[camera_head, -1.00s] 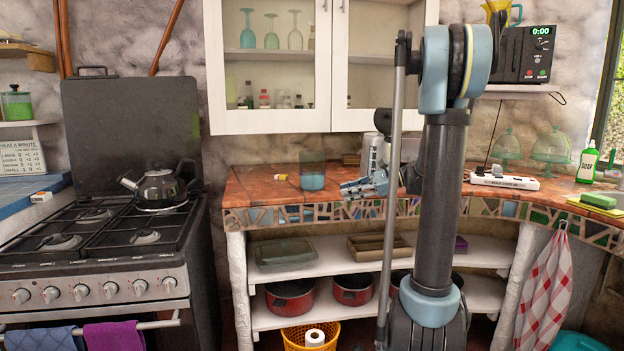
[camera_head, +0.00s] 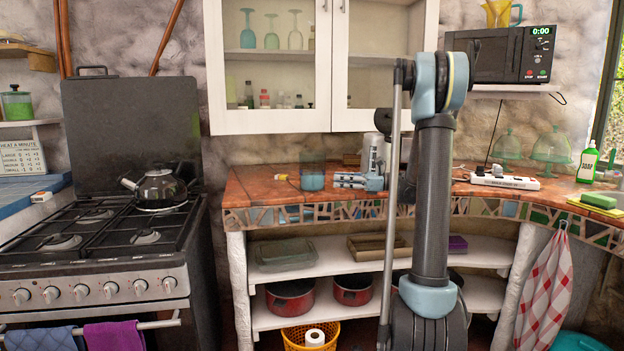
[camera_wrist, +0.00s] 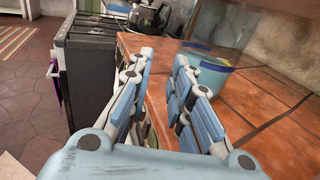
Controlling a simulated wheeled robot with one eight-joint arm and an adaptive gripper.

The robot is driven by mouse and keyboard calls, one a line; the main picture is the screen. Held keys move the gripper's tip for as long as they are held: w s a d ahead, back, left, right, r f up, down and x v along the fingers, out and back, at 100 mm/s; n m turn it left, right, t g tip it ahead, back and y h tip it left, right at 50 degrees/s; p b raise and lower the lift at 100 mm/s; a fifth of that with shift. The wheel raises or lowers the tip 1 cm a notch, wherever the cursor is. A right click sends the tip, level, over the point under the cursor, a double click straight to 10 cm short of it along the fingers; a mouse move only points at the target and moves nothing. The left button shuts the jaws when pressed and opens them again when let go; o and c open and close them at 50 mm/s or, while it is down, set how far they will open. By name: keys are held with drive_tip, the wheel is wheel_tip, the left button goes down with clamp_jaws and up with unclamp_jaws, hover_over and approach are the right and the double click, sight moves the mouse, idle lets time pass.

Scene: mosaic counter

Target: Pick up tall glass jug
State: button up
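A clear, tall glass jug (camera_head: 312,178) with a teal lower part stands upright on the tiled counter, left of my gripper in the head view. It also shows in the wrist view (camera_wrist: 208,72), beyond and beside the right finger, cut off by the top edge. My gripper (camera_head: 340,180) is level, low over the counter, and points left with its tips close to the jug. In the wrist view my gripper (camera_wrist: 163,66) has its two fingers apart with nothing between them. The jug is not between the fingers; I cannot tell whether a fingertip touches it.
The counter (camera_head: 255,187) ends at a mosaic front edge. A small yellow-and-white item (camera_head: 281,177) lies left of the jug. The stove (camera_head: 100,250) with a kettle (camera_head: 160,188) stands further left. A white wall cabinet (camera_head: 270,120) hangs above. A power strip (camera_head: 505,181) lies to the right.

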sight(313, 185)
drive_tip(key=shift+w+a+r, duration=0.1)
drive_tip(key=shift+w+a, duration=0.05)
drive_tip(key=shift+a, duration=1.65)
drive_tip(key=shift+w+a+r, duration=0.1)
drive_tip(key=shift+w+a, duration=0.1)
drive_tip(key=shift+a, duration=1.55)
drive_tip(key=shift+w+a, duration=0.15)
drive_tip(key=shift+a, duration=1.65)
drive_tip(key=shift+c, duration=0.5)
clamp_jaws()
